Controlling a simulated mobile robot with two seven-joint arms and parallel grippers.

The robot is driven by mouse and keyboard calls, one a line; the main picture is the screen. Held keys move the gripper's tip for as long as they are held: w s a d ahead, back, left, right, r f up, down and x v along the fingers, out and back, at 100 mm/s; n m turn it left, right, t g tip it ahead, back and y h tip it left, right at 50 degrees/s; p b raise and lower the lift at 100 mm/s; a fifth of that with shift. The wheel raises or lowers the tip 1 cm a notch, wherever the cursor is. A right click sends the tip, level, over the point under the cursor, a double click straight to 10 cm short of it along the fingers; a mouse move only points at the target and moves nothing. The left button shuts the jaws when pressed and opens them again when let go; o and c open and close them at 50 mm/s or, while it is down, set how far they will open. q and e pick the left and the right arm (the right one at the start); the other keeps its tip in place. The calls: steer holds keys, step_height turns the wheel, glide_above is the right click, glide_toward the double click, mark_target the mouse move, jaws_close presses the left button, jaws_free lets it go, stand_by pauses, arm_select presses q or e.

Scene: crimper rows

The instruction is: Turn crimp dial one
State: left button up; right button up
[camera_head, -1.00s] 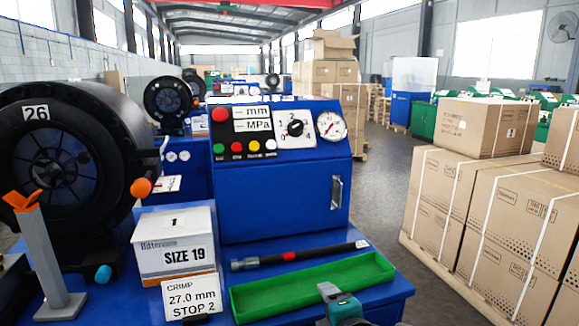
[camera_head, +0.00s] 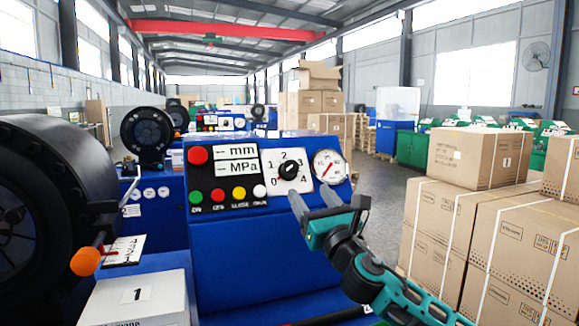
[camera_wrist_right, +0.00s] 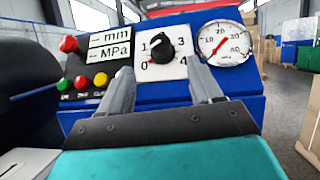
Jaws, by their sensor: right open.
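The crimp dial (camera_head: 288,170) is a black knob on a white plate numbered 0 to 4, on the blue control box (camera_head: 255,245). In the right wrist view the dial (camera_wrist_right: 162,50) sits ahead, between the two fingers in the picture, and its pointer is toward the upper left. My right gripper (camera_head: 315,198) is open and empty, just below and in front of the dial, apart from it. Its grey fingers (camera_wrist_right: 163,88) point at the panel. My left gripper is not in view.
A round gauge (camera_head: 329,166) is right of the dial. A red button (camera_head: 197,155), displays (camera_head: 236,160) and small coloured buttons are on its left. The black crimper head (camera_head: 50,190) with an orange-tipped handle (camera_head: 85,261) stands at left, above a white box (camera_head: 140,300). Cartons (camera_head: 480,230) stand at right.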

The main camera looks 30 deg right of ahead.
mark_target(293, 169)
steer(key=p+x, duration=0.1)
steer(key=x, duration=1)
steer(key=shift+w, duration=0.15)
steer(key=shift+c, duration=0.4)
steer(key=c, duration=0.9)
